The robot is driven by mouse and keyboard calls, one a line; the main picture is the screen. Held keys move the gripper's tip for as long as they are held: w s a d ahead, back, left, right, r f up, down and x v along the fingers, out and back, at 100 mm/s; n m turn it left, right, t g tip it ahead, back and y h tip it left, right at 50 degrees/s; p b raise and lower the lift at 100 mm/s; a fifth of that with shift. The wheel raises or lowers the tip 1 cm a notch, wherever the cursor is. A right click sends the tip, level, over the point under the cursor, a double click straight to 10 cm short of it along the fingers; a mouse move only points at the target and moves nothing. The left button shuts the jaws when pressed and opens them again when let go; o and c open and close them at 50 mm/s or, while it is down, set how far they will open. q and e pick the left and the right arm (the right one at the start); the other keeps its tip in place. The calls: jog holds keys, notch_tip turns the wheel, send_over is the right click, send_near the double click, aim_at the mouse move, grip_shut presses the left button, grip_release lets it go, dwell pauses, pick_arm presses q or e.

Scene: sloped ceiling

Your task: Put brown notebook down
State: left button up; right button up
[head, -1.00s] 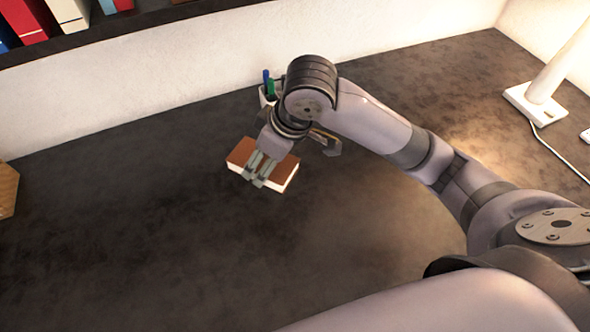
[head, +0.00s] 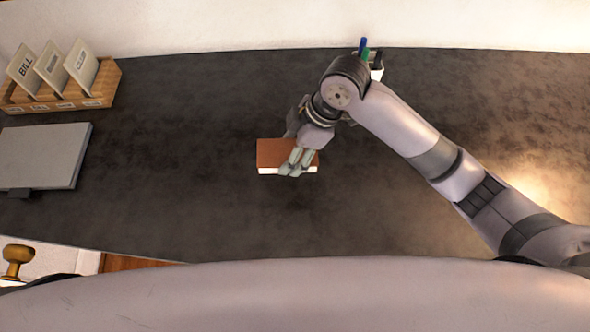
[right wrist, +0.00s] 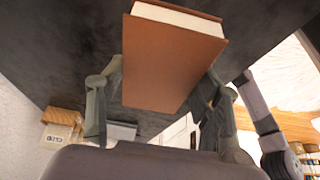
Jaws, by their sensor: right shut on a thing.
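The brown notebook (head: 273,153) has a brown cover and white page edges. In the head view it is over the middle of the dark desk. My right gripper (head: 295,165) is shut on it, with the fingers across its right part. In the right wrist view the notebook (right wrist: 170,62) fills the upper middle between the fingers of my right gripper (right wrist: 160,95). I cannot tell whether its underside touches the desk. My left gripper is not in view.
The dark desk (head: 180,190) is bare around the notebook. A pen cup (head: 376,72) with pens stands behind my right arm. A wooden card box (head: 60,98) and a grey flat case (head: 45,155) are at the left. A white wall (head: 250,25) runs along the back.

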aim_at(287, 181)
notch_tip(287, 181, down, 12)
jog(key=shift+f+p, duration=0.1)
jog(key=shift+p, duration=0.4)
jog(key=shift+f, duration=0.2)
jog(key=o, duration=1.3)
jog(key=b+v, duration=0.1)
jog(key=v, duration=1.1)
jog(key=shift+r, duration=0.25)
